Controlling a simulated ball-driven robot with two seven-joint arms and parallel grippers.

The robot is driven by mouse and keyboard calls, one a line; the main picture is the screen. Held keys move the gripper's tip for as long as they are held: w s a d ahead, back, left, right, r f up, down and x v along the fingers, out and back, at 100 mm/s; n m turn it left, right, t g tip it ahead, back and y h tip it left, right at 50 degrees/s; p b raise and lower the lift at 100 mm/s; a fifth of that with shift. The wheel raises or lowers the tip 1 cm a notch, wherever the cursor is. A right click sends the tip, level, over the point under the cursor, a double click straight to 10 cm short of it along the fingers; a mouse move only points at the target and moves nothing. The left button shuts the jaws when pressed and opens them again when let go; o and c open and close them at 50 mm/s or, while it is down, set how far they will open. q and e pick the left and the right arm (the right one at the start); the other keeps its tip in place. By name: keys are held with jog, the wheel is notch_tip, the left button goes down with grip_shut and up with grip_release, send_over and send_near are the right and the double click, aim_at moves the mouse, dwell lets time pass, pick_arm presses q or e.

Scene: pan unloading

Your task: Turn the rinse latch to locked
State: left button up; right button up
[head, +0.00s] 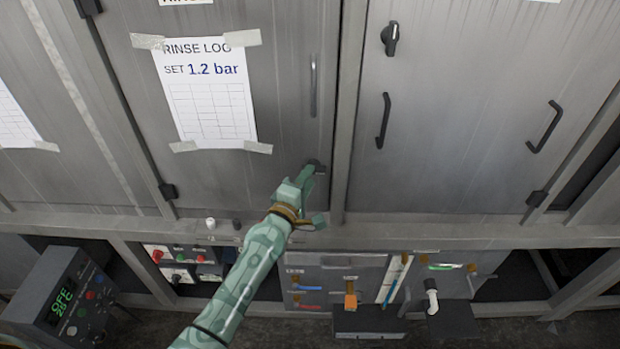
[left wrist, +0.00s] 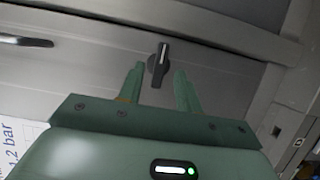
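The rinse latch is a small dark turn knob (left wrist: 159,65) low on the rinse door (head: 285,110), near the door's right edge. In the left wrist view its bar lies roughly in line with my fingers, slightly tilted. In the head view my left gripper mostly hides it, with only a dark bit (head: 317,164) showing. My left gripper (head: 308,174) is at the latch. In the left wrist view its two fingers (left wrist: 159,72) are apart, one on each side of the knob, with visible gaps. My right gripper is not in view.
A thin vertical handle (head: 313,86) and a taped "RINSE LOG" sheet (head: 208,95) reading 1.2 bar are on the same door. The right door has another dark latch (head: 390,38) and a black handle (head: 383,121). Below the ledge (head: 440,236) are control panels (head: 340,275) and a display box (head: 70,300).

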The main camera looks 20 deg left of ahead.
pick_arm(q)
jog(key=shift+w+d, duration=0.1)
jog(key=shift+w, duration=0.85)
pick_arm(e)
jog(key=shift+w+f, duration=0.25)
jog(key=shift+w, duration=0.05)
pick_arm(q)
grip_shut()
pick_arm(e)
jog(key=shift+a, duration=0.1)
